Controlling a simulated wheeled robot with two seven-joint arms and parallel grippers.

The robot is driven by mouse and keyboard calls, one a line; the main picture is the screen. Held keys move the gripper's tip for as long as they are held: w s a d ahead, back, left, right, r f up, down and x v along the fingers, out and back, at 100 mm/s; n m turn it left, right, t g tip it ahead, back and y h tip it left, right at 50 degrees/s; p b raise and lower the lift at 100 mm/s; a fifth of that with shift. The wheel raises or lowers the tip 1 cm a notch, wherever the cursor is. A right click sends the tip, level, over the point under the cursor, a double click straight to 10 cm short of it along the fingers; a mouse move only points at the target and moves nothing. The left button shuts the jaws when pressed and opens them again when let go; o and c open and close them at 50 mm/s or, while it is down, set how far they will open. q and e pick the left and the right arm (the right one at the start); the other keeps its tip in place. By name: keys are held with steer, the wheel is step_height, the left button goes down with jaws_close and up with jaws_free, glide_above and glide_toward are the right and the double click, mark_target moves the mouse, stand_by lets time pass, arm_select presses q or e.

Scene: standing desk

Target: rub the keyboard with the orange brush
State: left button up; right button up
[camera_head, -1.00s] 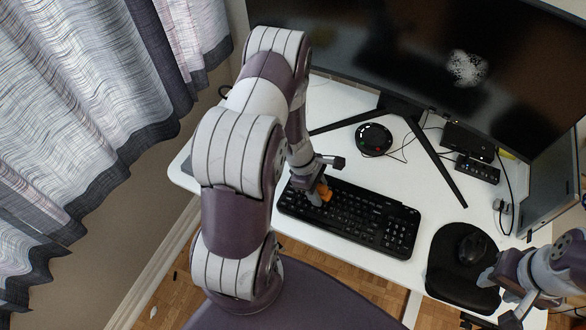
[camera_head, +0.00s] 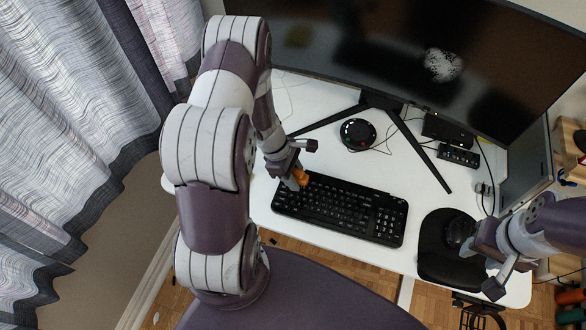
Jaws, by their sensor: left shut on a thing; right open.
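The black keyboard (camera_head: 345,212) lies on the white desk in front of the monitor stand. My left gripper (camera_head: 297,179) is shut on the orange brush (camera_head: 302,176) at the keyboard's back left corner. The gripper hides part of the brush, and I cannot tell whether its bristles touch the keys. My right gripper (camera_head: 484,268) is open and empty at the right, over or beside the black mouse pad (camera_head: 432,262).
A black mouse (camera_head: 460,232) is on the pad, close to my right gripper. A round black device (camera_head: 357,133) sits between the monitor's legs. Small black boxes (camera_head: 446,130) stand at the back right. A large monitor (camera_head: 400,50) spans the back.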

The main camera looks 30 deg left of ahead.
arm_select(q)
step_height(320, 180, up, 2)
steer(key=shift+a+p, duration=0.1)
steer(key=shift+p, duration=0.55)
steer(key=shift+r+p, duration=0.35)
steer(key=shift+r, duration=0.1)
